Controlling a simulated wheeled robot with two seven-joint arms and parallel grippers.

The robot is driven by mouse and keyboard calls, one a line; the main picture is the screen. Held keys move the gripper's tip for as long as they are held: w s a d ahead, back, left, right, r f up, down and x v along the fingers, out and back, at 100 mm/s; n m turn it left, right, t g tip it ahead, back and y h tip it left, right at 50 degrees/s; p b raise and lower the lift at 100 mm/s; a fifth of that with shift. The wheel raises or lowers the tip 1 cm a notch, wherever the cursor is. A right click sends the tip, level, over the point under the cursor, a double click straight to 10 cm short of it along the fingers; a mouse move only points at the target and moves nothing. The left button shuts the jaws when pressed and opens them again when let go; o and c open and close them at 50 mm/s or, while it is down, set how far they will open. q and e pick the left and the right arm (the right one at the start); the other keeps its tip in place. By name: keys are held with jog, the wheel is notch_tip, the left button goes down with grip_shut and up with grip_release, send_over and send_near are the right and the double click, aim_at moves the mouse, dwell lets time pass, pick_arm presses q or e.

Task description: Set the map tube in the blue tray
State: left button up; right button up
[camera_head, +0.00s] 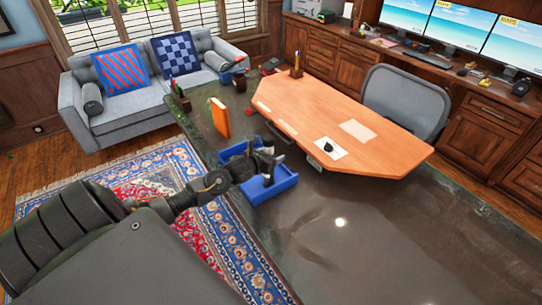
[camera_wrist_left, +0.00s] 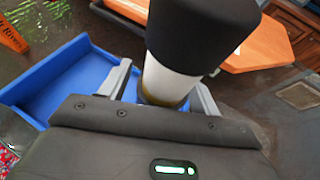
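The blue tray (camera_head: 284,187) sits on the dark table, near its left edge. It also shows in the left wrist view (camera_wrist_left: 72,80), at the left. My left gripper (camera_head: 262,168) is over the tray. In the left wrist view my left gripper (camera_wrist_left: 165,95) is shut on the map tube (camera_wrist_left: 172,84), a white tube with a wide black cap and a yellowish lower band. The tube stands roughly upright between the two fingers, and its lower end is hidden by the gripper body. I cannot tell whether it touches the tray floor. My right gripper is not in view.
An orange book (camera_head: 220,118) stands behind the tray on the dark table (camera_head: 350,225). An orange-brown desktop panel (camera_head: 345,115) lies to the right, with papers and a pencil holder (camera_head: 297,70). The near right part of the dark table is clear.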

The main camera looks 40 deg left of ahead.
pick_arm(q)
jog(key=shift+r+p, duration=0.3)
jog(key=shift+s, duration=0.4)
jog(key=b+v, duration=0.2)
jog(key=v, duration=0.9)
jog(key=shift+b, duration=0.35)
jog(key=shift+s, duration=0.1)
